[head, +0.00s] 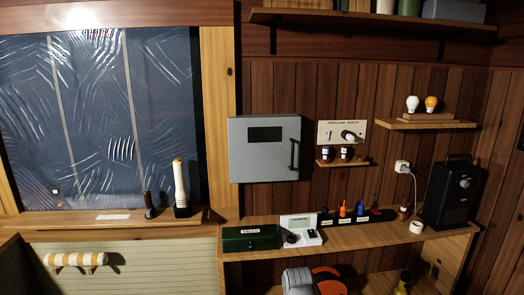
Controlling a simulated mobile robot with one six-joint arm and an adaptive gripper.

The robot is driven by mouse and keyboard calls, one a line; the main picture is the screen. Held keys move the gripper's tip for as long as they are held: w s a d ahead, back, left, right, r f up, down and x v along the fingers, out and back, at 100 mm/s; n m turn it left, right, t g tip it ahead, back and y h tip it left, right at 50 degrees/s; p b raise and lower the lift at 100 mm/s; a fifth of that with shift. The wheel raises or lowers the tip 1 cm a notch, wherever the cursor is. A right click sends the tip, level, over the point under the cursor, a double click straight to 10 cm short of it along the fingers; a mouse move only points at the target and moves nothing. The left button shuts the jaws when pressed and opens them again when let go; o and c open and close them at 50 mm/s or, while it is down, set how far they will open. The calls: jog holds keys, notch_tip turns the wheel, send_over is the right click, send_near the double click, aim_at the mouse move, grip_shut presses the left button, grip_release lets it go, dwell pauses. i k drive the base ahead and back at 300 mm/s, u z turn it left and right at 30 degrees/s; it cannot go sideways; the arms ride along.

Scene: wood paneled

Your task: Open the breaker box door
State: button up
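The breaker box (264,165) is a grey metal box on the wood-paneled wall, right of the window in the head view. Its door is shut and has a dark rectangular panel (266,134) near the top. A dark vertical handle (293,160) is at the door's right side. My gripper is not in view, so I cannot see where it is relative to the box.
Below the box, a wooden shelf (360,236) holds a green case (250,238), a white device (300,230) and a black speaker-like box (453,194). A small panel (341,133) hangs to the right. A white flashlight-like object (181,188) stands on the windowsill.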

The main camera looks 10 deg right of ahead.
aim_at(267, 148)
jog(key=u, duration=0.05)
jog(key=i, duration=0.9)
jog(key=z, duration=0.05)
